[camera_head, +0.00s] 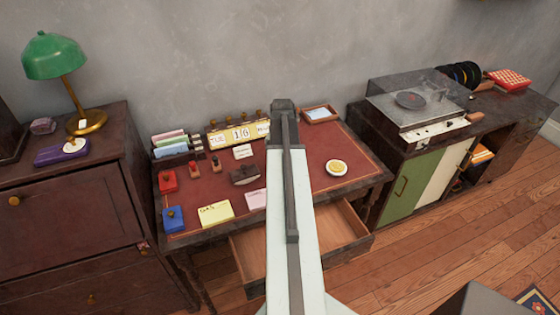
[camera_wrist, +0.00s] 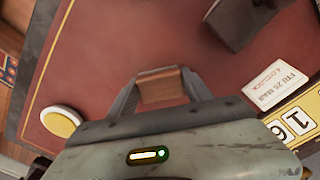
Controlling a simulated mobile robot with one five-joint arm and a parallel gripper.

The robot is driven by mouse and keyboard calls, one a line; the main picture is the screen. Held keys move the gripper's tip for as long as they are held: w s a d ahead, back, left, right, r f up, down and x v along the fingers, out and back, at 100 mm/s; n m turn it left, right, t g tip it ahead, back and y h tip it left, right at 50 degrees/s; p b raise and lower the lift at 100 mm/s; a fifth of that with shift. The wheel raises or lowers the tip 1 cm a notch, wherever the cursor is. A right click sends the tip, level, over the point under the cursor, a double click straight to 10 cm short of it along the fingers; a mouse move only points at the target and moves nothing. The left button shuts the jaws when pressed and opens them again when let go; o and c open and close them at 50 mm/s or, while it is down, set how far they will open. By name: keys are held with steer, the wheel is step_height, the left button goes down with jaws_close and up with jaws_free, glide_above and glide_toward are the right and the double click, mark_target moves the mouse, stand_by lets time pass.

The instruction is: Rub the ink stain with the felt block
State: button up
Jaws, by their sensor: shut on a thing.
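In the wrist view my gripper (camera_wrist: 160,82) is shut on a small block (camera_wrist: 163,86) with a brown wooden-looking face and a paler edge, which I take to be the felt block. It is over the dark red desk top (camera_wrist: 110,45); I cannot tell whether the block touches it. I make out no ink stain in either view; the block, gripper or arm may hide it. In the head view my arm covers the middle of the desk (camera_head: 315,140), and the gripper's fingers and the block do not show.
A round yellow-and-white thing (camera_head: 336,168) lies right of my arm. A dark brown object (camera_head: 244,174), a white card (camera_head: 243,152) and a block calendar (camera_head: 240,134) are to its left. A drawer (camera_head: 343,228) stands open at the desk's front. A turntable cabinet (camera_head: 425,188) stands right.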

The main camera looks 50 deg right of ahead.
steer(key=shift+s+a, duration=0.4)
steer(key=shift+s, duration=0.25)
steer(key=shift+s+a, duration=0.4)
steer(key=shift+s, duration=0.3)
steer(key=shift+s+a, duration=0.4)
steer(key=shift+s, duration=0.25)
step_height(320, 180, up, 6)
steer(key=p, duration=0.6)
step_height(320, 180, up, 3)
steer(key=p, duration=0.3)
